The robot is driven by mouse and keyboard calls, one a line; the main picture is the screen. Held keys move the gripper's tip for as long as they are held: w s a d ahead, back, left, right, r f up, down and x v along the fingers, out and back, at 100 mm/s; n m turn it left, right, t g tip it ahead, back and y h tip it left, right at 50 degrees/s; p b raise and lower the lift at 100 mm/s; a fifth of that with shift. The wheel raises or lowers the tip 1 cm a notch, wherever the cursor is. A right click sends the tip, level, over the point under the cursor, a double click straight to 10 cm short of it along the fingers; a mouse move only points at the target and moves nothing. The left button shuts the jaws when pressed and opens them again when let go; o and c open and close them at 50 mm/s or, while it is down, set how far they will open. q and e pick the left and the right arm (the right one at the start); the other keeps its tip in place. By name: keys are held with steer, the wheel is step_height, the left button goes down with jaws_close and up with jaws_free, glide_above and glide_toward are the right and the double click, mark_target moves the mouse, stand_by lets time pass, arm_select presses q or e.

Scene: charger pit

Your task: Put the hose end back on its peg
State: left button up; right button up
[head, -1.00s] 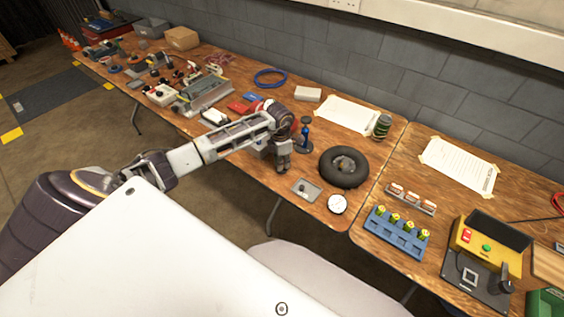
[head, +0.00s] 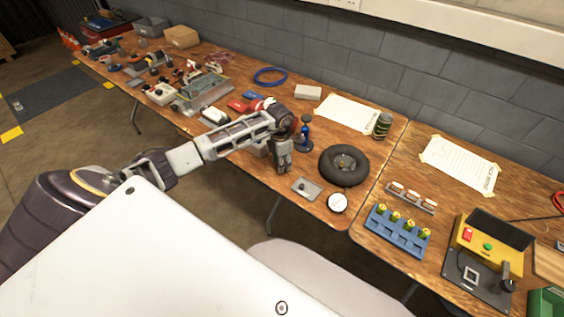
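I cannot clearly pick out the hose end or its peg. A thick black ring (head: 343,166), like a tyre or coiled hose, lies on the bench with small parts in its middle. A grey plate with a small dark upright piece (head: 305,188) lies in front of it, with a round white dial (head: 338,203) at its right. A blue upright piece on a dark round base (head: 304,135) stands behind my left gripper (head: 285,168). That gripper points down over the bench, left of the ring; its fingers are too small to judge. My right gripper is not in view.
A blue block with several yellow-green pieces (head: 400,232) and a yellow box with buttons (head: 490,240) stand on the right bench. A blue ring (head: 270,77), a pale box (head: 307,92) and a dark green can (head: 382,125) lie farther back. Clutter fills the left end.

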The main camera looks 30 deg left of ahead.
arm_select(q)
steer(key=shift+a+r, duration=0.2)
steer(key=shift+r, duration=5.8)
